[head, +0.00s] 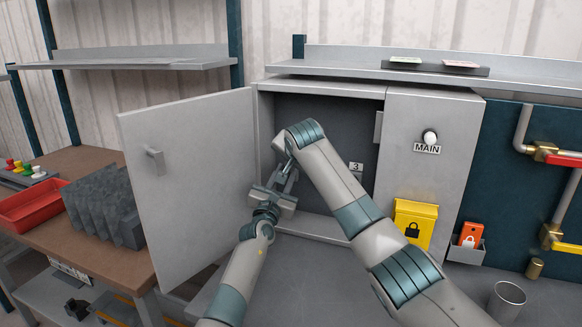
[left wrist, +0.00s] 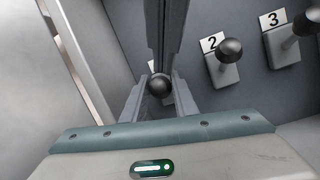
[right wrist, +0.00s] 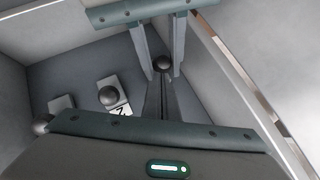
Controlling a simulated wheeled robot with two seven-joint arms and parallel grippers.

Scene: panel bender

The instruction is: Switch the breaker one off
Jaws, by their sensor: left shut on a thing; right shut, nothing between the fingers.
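The breaker one lever shows as a dark round knob (left wrist: 160,86) in the left wrist view; it also shows in the right wrist view (right wrist: 162,64). Its number label is hidden. My left gripper (head: 287,172) is inside the open cabinet, shut on this lever, with a finger on each side of the knob. My right gripper (right wrist: 163,88) is shut and empty, its fingertips close to the knob from the opposite side; I cannot tell whether they touch it. In the head view my right arm hides most of the lever area.
Breaker two (left wrist: 228,52) and breaker three (left wrist: 304,25) stand beside it. The cabinet door (head: 190,180) is swung open at left. A MAIN knob (head: 430,136), a yellow lock box (head: 414,222) and an orange padlock (head: 469,236) are to the right.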

